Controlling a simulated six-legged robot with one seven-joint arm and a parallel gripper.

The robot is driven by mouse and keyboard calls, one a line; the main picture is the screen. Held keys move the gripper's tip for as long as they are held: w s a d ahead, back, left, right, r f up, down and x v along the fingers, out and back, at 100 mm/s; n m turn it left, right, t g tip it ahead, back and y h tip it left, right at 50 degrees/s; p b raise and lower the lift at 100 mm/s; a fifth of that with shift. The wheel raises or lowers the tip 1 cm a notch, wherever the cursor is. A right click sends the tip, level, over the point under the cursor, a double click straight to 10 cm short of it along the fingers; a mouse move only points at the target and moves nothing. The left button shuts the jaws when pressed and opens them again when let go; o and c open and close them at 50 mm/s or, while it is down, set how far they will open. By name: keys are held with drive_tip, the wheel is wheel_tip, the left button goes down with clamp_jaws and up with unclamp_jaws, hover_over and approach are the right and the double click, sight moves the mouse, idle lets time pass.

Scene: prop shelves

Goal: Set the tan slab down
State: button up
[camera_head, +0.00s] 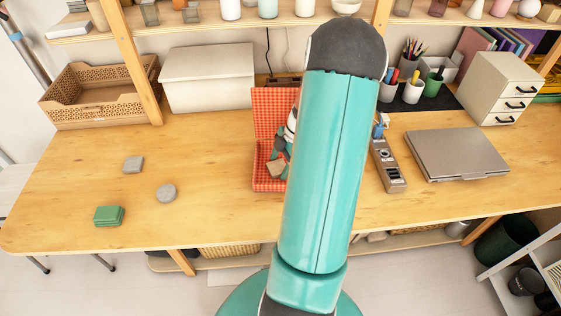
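The tan slab (276,169) shows at the lower end of my gripper (281,161), tilted, over the open red checkered box (269,186). My gripper appears shut on it. My teal arm hides the right part of the box and much of the gripper. I cannot tell whether the slab touches the box floor.
On the left of the wooden desk lie a grey square block (133,164), a grey round block (166,193) and a green slab stack (109,215). A white box (209,79) stands behind. A power strip (388,167) and laptop (457,154) lie right.

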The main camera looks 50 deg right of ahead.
drive_tip(key=shift+o, duration=0.3)
drive_tip(key=shift+r, duration=0.1)
drive_tip(key=v, duration=0.8)
drive_tip(key=w+a+r+m+g+h, duration=0.1)
drive_tip(key=w+a+r, duration=0.2)
drive_tip(key=a+r, duration=0.15)
drive_tip(key=w+a+r+m+h, duration=0.1)
drive_tip(key=w+a+r, duration=0.2)
drive_tip(key=a, duration=0.3)
drive_tip(key=s+a+r+m+t, duration=0.1)
drive_tip(key=s+a+r+m, duration=0.1)
drive_tip(key=a, duration=0.7)
drive_tip(key=s+a+r+m+t+h, duration=0.1)
drive_tip(key=a+r+m, duration=0.3)
drive_tip(key=a, duration=0.6)
drive_tip(key=s+a+r+m+t+h, duration=0.1)
drive_tip(key=s+a+r+m+t, duration=0.1)
drive_tip(key=a+r, duration=0.5)
drive_tip(key=s+a+m, duration=0.1)
drive_tip(key=s+a, duration=0.1)
drive_tip(key=shift+a+m, duration=0.3)
drive_tip(key=shift+s+d, duration=0.1)
drive_tip(key=shift+d, duration=0.1)
